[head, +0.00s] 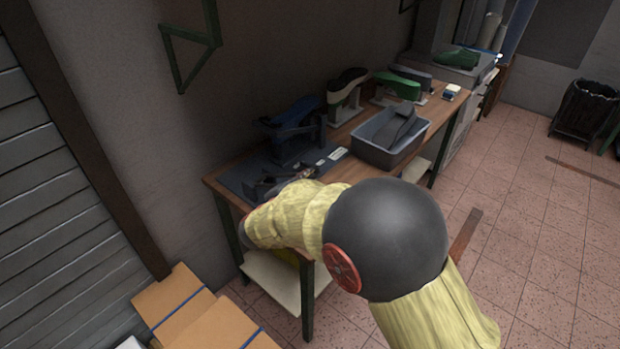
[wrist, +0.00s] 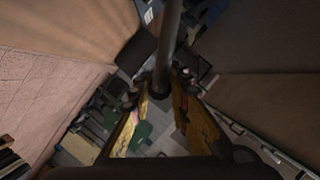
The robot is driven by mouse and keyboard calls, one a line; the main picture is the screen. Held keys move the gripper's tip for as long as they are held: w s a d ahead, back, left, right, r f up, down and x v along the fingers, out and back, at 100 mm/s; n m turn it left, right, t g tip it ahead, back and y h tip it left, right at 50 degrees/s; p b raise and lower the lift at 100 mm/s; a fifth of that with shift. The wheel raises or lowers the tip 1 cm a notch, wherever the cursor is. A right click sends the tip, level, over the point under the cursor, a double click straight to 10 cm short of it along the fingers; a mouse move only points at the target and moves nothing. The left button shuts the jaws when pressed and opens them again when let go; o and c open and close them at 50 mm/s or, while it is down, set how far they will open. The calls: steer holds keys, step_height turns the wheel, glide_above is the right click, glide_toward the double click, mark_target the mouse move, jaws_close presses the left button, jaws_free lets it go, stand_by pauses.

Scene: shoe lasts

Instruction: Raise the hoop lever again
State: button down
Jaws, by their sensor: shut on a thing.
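In the wrist view a dark round rod, which looks like the hoop lever (wrist: 169,40), runs from the top edge down to between the yellow-padded fingers of my gripper (wrist: 160,92). The fingers are shut on the rod near its lower end. In the head view my gripper (head: 268,187) is largely hidden by my yellow-sleeved arm, low over the near left end of the workbench (head: 345,165). I cannot make out the lever there. Behind it a blue shoe last (head: 299,112) sits on a dark stand.
A grey bin (head: 368,152) with a dark last in it stands right of my gripper. More lasts on stands, including a green one (head: 398,84), line the back of the bench. Cardboard boxes (head: 185,305) lie at the lower left. Tiled floor (head: 530,225) is mostly clear at right.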

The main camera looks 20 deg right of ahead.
steer(key=w+a+r+n+g+p, duration=0.1)
steer(key=w+a+r+n+p, duration=0.25)
steer(key=p, duration=0.65)
steer(key=w+a+r+n+g+p, duration=0.1)
steer(key=w+a+r+p, duration=0.1)
steer(key=w+r+p, duration=0.6)
steer(key=w+a+r+n+g+h+p, duration=0.2)
steer(key=w+a+p, duration=0.5)
steer(key=w+p, duration=0.1)
steer(key=shift+a+n+p, duration=0.3)
steer(key=shift+n+p, duration=0.05)
steer(key=shift+p, duration=0.35)
steer(key=shift+r, duration=0.1)
steer(key=c, duration=2.2)
jaws_free()
steer(key=o, duration=0.3)
steer(key=shift+w+a, duration=0.1)
steer(key=shift+w, duration=0.1)
steer(key=shift+o, duration=1.2)
steer(key=shift+s, duration=0.1)
steer(key=shift+f, duration=0.25)
